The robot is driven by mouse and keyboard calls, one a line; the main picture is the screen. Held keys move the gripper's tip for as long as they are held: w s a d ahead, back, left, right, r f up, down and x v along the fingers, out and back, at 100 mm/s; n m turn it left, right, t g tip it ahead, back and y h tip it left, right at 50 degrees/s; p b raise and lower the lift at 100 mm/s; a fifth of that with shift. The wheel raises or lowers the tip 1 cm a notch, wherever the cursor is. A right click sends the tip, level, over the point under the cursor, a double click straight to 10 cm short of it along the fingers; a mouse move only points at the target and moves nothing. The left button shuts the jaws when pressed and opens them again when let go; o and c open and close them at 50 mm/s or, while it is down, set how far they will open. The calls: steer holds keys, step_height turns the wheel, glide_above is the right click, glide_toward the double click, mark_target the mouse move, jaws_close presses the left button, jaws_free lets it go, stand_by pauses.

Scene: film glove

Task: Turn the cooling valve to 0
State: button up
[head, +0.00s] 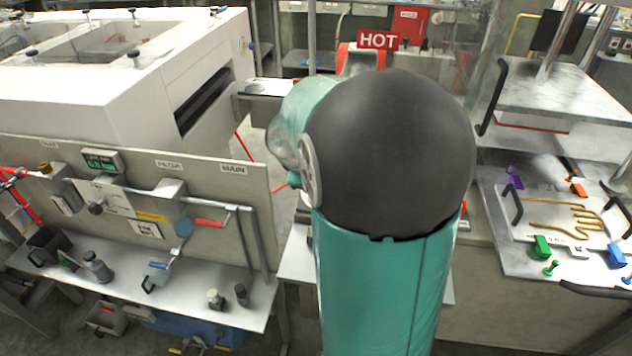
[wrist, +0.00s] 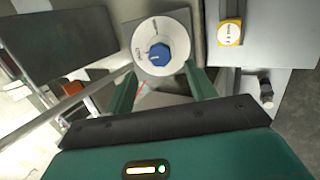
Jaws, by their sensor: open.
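In the wrist view a blue faceted knob (wrist: 157,54) sits at the middle of a round white dial (wrist: 145,34) with small dark lettering, too small to read surely. The knob bears a small pale mark. I take it for the cooling valve. My gripper (wrist: 160,72) is open, its two green fingers apart and reaching toward the dial's lower left and lower right. The knob lies between and just beyond the fingertips, with nothing held. Whether a finger touches the dial is unclear. In the head view my arm hides the gripper, and I cannot make out the valve.
A yellow-and-white labelled part (wrist: 230,32) is right of the dial. In the head view a panel labelled MAIN (head: 232,170) with pipes stands left, below a white machine (head: 150,75). A red HOT sign (head: 378,40) is behind my arm; a bench (head: 490,225) with coloured parts is right.

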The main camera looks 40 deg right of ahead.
steer(key=v, duration=0.7)
steer(key=shift+r, duration=0.3)
steer(key=shift+s+a, duration=0.1)
steer(key=s+a+r+m+t+y, duration=0.1)
steer(key=s+a, duration=0.3)
steer(key=a, duration=0.4)
steer(key=s+a+r+m+t+y, duration=0.1)
steer(key=s+a+m+y, duration=0.2)
steer(key=s+a, duration=0.2)
steer(key=s+a+r+m+t+y, duration=0.1)
steer(key=s+a+m, duration=0.2)
steer(key=a, duration=0.8)
steer(key=shift+s+r+y, duration=0.3)
steer(key=shift+s+y, duration=0.1)
steer(key=shift+s, duration=0.55)
steer(key=shift+d, duration=0.1)
steer(key=c, duration=0.4)
steer(key=shift+d, duration=0.25)
